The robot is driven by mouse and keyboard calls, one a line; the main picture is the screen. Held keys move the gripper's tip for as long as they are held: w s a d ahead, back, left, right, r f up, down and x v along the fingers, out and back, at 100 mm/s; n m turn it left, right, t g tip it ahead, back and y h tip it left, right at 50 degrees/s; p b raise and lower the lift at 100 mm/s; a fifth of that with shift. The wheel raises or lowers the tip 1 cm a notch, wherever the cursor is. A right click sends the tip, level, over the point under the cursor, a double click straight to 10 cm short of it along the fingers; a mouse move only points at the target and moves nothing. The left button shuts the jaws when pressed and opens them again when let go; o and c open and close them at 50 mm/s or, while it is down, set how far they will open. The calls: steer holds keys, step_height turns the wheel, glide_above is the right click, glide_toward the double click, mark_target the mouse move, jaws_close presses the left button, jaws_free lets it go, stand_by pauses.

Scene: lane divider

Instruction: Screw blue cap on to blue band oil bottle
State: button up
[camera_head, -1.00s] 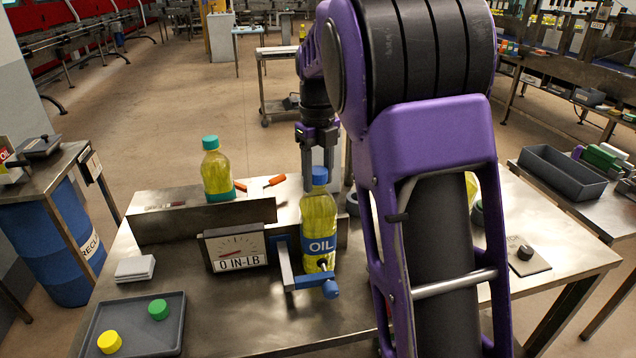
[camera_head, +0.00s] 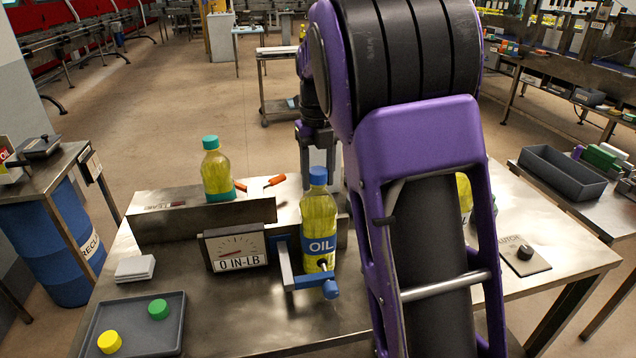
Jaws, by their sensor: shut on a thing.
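The oil bottle with the blue band (camera_head: 319,228) stands upright in the clamp of the torque gauge, its label reading OIL. The blue cap (camera_head: 318,175) sits at the top of its neck; I cannot tell how far it is threaded. My gripper (camera_head: 318,166) points down at the cap, with its fingers shut on it, partly hidden by the cap and bottle. The torque gauge (camera_head: 238,252) reads 0 IN-LB. The clamp's blue handle (camera_head: 330,289) is in front of the bottle's base.
A bottle with a teal cap (camera_head: 216,170) stands behind a steel divider (camera_head: 200,221). A grey tray (camera_head: 132,335) at front left holds a yellow cap (camera_head: 110,342) and a green cap (camera_head: 159,309). Another bottle (camera_head: 464,198) is partly hidden behind my arm. A clutch knob (camera_head: 525,252) lies right.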

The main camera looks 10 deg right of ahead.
steer(key=shift+m, duration=0.8)
steer(key=o, duration=0.9)
steer(key=shift+c, duration=0.2)
steer(key=shift+n, duration=0.8)
steer(key=shift+n, duration=0.9)
